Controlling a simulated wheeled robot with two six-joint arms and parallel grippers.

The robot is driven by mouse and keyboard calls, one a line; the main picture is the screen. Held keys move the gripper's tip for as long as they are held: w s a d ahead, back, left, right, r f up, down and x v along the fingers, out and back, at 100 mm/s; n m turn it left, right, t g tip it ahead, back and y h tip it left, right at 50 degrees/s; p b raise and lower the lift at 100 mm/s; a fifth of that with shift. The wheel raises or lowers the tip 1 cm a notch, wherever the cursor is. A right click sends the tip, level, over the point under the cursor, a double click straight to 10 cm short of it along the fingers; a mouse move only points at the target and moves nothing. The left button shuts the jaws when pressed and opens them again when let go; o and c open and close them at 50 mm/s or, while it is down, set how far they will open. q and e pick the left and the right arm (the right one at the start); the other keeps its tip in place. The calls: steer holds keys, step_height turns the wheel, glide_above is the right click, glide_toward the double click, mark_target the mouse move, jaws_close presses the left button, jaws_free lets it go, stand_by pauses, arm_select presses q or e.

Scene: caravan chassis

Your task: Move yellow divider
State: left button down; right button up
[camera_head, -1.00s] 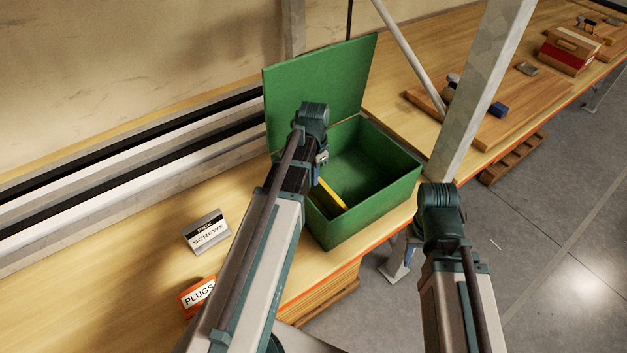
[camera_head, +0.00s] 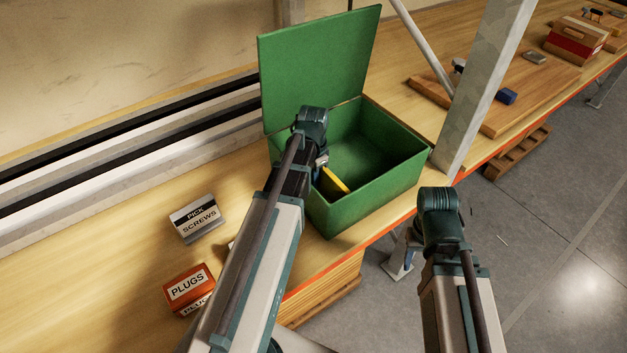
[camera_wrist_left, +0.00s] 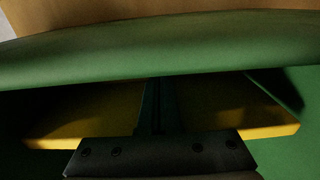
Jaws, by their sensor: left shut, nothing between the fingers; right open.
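The yellow divider (camera_head: 335,182) is inside the open green box (camera_head: 375,192), near its left side and partly hidden by my left arm and the box wall. In the left wrist view, the yellow divider (camera_wrist_left: 95,112) spans the picture on both sides of my left fingers. My left gripper (camera_head: 319,174) reaches down into the box beside the divider. Its fingers (camera_wrist_left: 158,108) are together with nothing held; whether they touch the divider is unclear. My right gripper (camera_head: 438,225) is outside the box, to its right; its fingers are hidden behind the wrist.
The box's lid (camera_head: 315,65) stands up at the back. A grey SCREWS bin (camera_head: 198,220) and an orange PLUGS bin (camera_head: 187,290) sit on the bench to the left. A metal post (camera_head: 480,95) rises close to the box's right side.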

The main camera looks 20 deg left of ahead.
arm_select(q)
steer(key=w+d, duration=0.1)
steer(key=w, duration=0.1)
steer(key=w+d, duration=0.2)
steer(key=w, duration=0.1)
steer(key=w+d, duration=0.1)
steer(key=w, duration=0.2)
steer(key=shift+w+d, duration=0.1)
steer(key=shift+d, duration=0.3)
steer(key=shift+r, duration=0.1)
step_height(320, 180, up, 10)
steer(key=p, duration=1)
